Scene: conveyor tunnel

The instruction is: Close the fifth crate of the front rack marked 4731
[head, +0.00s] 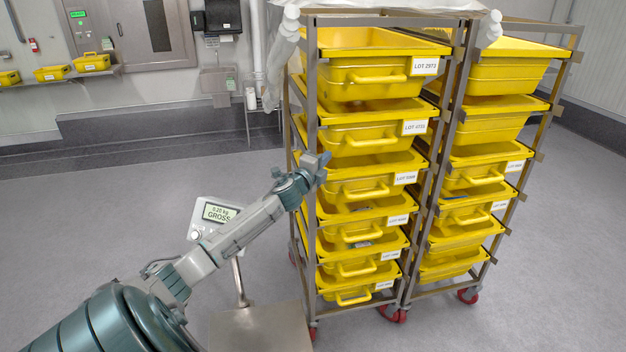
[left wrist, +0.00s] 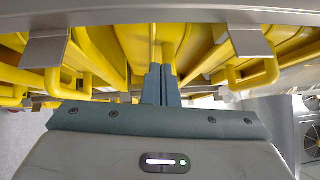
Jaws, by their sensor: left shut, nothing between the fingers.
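The front rack (head: 312,110) holds a column of yellow crates with white lot labels. The fifth crate from the top (head: 353,270) has a handle at its front and a label (head: 390,255) too small to read surely. The second crate's label (head: 415,128) reads roughly 4733. How far the fifth crate sticks out is hard to tell. My left gripper (head: 324,160) is shut and empty at the rack's left post, near third-crate height and above the fifth crate. In the left wrist view its fingers (left wrist: 161,85) are together among yellow crates and handles. My right gripper is not in view.
A second rack of yellow crates (head: 490,120) stands close on the right. A scale with a display (head: 218,213) and a steel platform (head: 262,330) stands left of the rack, under my left arm. Open floor (head: 120,190) lies to the left.

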